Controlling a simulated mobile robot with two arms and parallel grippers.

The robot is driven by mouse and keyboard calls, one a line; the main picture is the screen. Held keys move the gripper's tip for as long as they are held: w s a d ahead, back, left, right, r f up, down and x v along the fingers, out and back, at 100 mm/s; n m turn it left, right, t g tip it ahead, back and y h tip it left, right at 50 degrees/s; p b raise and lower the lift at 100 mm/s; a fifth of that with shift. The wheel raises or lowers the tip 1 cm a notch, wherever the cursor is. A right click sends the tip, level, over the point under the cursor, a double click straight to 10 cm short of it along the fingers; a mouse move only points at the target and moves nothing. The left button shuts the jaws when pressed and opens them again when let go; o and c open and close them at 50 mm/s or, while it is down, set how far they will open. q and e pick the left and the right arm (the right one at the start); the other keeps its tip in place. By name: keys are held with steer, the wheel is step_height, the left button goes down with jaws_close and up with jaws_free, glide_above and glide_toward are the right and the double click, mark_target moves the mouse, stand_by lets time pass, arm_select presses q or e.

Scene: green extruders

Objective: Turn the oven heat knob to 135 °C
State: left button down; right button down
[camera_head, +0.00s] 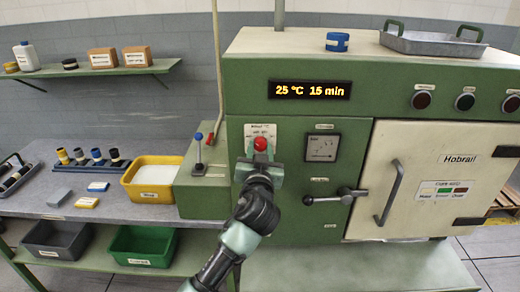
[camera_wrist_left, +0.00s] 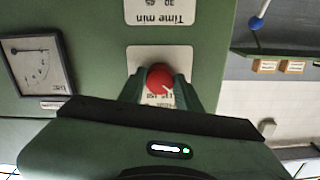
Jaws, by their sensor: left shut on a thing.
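In the left wrist view the red knob (camera_wrist_left: 160,77) is between the fingers, in front of a white dial plate. My left gripper (camera_head: 260,160) is shut on it from the front. The oven display (camera_head: 310,90) reads "25 °C 15 min". In the wrist view, which is upside down, a second plate (camera_wrist_left: 160,15) reads "Time min"; its knob is not visible. The heat scale's numbers are mostly hidden. My right gripper is not in view.
Right of the knob are a gauge (camera_head: 322,147) and a lever handle (camera_head: 335,196). The cream oven door (camera_head: 430,180) is shut.

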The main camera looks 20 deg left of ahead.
arm_select(q)
steer(key=m+p, duration=0.1)
steer(key=m, duration=0.2)
steer(key=shift+m, duration=0.4)
steer(key=shift+m+p, duration=0.45)
steer(key=shift+m, duration=0.45)
steer(key=c, duration=1)
jaws_free()
steer(key=shift+s, duration=0.1)
